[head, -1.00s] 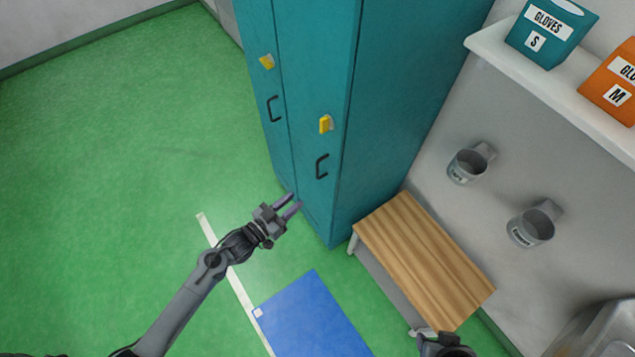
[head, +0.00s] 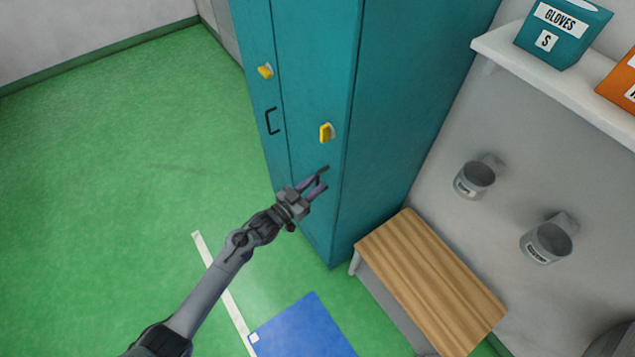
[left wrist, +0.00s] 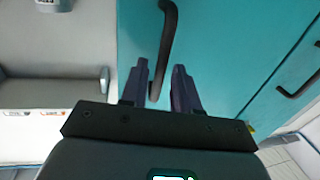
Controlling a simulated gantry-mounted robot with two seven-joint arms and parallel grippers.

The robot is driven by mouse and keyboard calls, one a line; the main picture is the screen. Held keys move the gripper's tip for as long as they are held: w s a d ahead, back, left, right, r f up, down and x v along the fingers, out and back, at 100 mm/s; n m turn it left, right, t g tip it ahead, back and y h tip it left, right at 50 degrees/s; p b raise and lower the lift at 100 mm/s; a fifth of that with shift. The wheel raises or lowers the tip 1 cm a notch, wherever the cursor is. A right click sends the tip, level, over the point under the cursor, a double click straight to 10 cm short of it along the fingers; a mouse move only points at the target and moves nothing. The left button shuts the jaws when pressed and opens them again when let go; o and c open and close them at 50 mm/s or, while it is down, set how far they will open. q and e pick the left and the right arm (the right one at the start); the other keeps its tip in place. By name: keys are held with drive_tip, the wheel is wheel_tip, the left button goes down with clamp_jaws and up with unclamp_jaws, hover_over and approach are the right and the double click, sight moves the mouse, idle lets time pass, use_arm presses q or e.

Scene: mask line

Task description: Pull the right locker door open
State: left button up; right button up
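The right locker door (head: 312,70) is teal and looks shut. A yellow latch (head: 326,132) sits on it. Its dark bar handle (head: 322,170) is mostly covered by my left gripper in the head view. My left gripper (head: 321,179) is at this handle with its fingers apart. In the left wrist view the handle (left wrist: 168,35) runs down towards the left gripper (left wrist: 162,80), and its lower end shows between the two fingers. I cannot tell whether they touch it. My right gripper is out of view.
The left locker door (head: 258,50) has its own handle (head: 271,121) and yellow latch (head: 265,71). A wooden bench (head: 430,280) stands right of the locker. A blue mat (head: 300,330) lies on the green floor, which is clear to the left.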

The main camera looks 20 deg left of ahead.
use_arm(q)
drive_tip(key=shift+x, duration=1.1)
clamp_jaws()
